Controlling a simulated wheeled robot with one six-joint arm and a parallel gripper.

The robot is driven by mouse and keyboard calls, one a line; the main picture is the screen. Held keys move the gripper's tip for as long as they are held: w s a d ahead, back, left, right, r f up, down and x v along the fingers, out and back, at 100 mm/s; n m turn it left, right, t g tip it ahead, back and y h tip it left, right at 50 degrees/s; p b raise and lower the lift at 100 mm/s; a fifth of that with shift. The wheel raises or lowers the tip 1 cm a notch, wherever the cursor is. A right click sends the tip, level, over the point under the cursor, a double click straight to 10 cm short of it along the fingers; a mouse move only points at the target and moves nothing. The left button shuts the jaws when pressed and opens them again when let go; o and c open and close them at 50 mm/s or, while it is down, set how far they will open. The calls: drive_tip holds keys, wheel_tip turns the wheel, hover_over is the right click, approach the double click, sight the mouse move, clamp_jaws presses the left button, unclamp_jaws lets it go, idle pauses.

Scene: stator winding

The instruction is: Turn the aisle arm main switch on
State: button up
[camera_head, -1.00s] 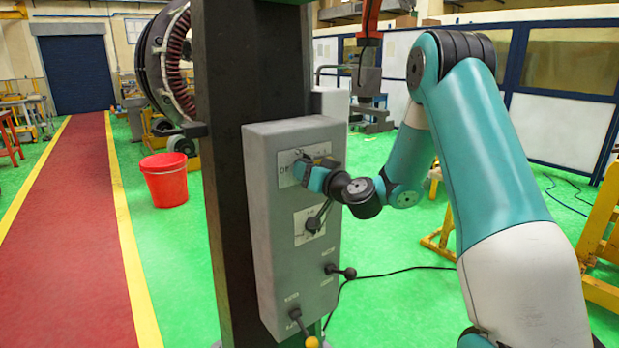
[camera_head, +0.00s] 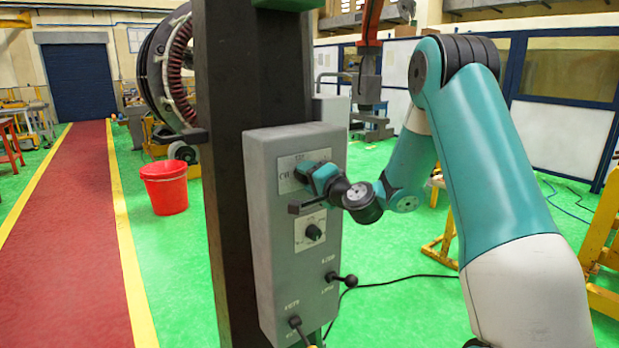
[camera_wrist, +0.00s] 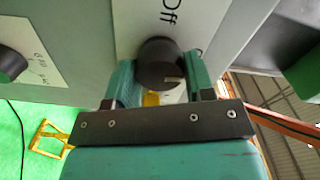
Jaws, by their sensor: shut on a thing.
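The grey control box (camera_head: 262,215) is fixed to a dark post and carries the switch at its top. My gripper (camera_head: 308,175) is at the upper white plate, its fingers at the switch there. In the wrist view, the gripper (camera_wrist: 163,75) is shut on a round dark switch knob (camera_wrist: 158,60), one teal finger on each side. A pale mark shows on the knob's lower right part. The word "Off" stands on the white plate above the knob in that view. The gripper covers most of the knob in the head view, and any "On" marking cannot be read.
A lower dial (camera_head: 313,232), a ball-ended lever (camera_head: 345,280) and another lever (camera_head: 297,323) stick out below my gripper. The dark post (camera_head: 230,60) stands behind the box. A red bucket (camera_head: 165,187) stands on the green floor to the left.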

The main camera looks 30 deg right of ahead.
drive_tip(key=shift+m, duration=0.7)
drive_tip(key=o, duration=0.9)
drive_tip(key=shift+s+d+b, duration=0.2)
drive_tip(key=shift+s+b, duration=3.5)
drive_tip(key=shift+s, duration=0.7)
drive_tip(key=shift+s+d+b, duration=0.15)
drive_tip(key=shift+s+b, duration=3.5)
drive_tip(key=shift+s, duration=0.7)
